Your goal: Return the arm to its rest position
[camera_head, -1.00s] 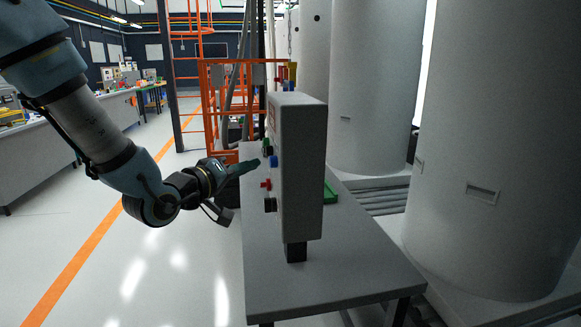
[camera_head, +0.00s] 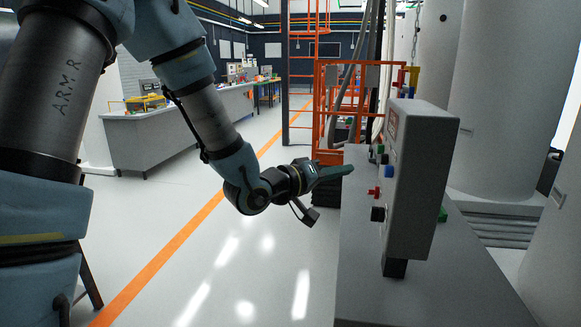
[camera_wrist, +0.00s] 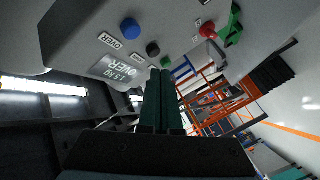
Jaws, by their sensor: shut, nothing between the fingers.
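My gripper (camera_head: 346,170) has its dark green fingers pressed together with nothing between them. It points right, toward the button face of a grey control box (camera_head: 425,180), with a small gap to it in the head view. In the wrist view the shut fingers (camera_wrist: 160,98) fill the middle. Past them the box face shows a blue button (camera_wrist: 130,28), a black knob (camera_wrist: 153,49) and a red knob (camera_wrist: 208,30). My arm reaches down from the upper left, bent at the elbow.
The box stands on a grey table (camera_head: 375,290). Large pale tanks (camera_head: 515,100) stand behind it. An orange frame (camera_head: 330,110) rises beyond the table. A long bench (camera_head: 170,135) is at the back left. Open floor with an orange line (camera_head: 165,255) lies left of the table.

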